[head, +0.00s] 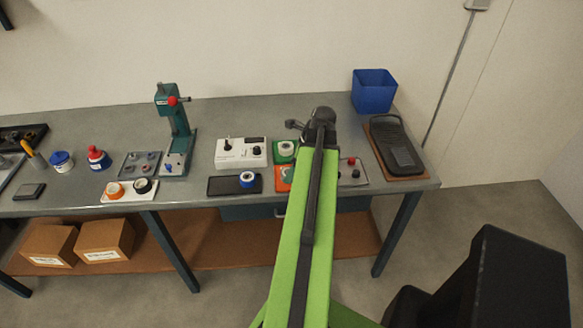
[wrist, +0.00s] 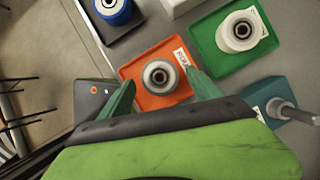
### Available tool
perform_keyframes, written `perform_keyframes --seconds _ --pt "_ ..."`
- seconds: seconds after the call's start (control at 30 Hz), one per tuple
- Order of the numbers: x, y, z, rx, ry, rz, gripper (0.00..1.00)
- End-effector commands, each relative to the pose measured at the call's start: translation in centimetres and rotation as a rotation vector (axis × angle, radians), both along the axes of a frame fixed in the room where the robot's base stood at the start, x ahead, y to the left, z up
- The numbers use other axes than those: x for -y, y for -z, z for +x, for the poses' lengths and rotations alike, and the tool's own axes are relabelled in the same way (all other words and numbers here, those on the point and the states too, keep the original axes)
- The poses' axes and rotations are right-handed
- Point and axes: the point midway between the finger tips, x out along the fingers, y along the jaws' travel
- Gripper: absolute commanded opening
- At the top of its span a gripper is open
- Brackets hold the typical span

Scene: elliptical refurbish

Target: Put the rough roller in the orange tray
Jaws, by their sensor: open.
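The orange tray (wrist: 143,69) lies flat under my gripper (wrist: 159,78) in the wrist view. A grey roller (wrist: 160,77) with a dark bore stands in it, between my spread fingertips. My gripper is open; I cannot tell whether either finger touches the roller. I take this grey roller for the rough one, though its surface texture is too small to judge. In the head view my arm hides much of the orange tray (head: 282,183), and my fingertips do not show.
A green tray (wrist: 212,61) with a white roller (wrist: 240,31) lies beside the orange one. A blue roller (wrist: 113,10) sits on a black tray (head: 222,186) to the left. A white control box (head: 241,153) and blue bin (head: 374,91) stand farther back.

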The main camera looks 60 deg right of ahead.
Motion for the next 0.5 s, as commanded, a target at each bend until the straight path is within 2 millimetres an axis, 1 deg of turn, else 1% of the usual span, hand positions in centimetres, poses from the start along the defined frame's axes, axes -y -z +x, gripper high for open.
perform_keyframes --seconds 0.03,0.17,0.3,0.4,0.5 --pt "0.1 -1.6 -0.3 0.0 0.001 0.0 0.73" --pt "0.4 -4.4 -1.3 0.0 0.001 -0.001 0.73" --pt "0.9 -7.7 -2.6 0.0 0.002 0.0 0.73" --pt "1.1 -9.4 -3.3 0.0 0.002 0.0 0.73" --pt "1.2 -10.2 -3.9 0.0 0.002 0.001 0.73"
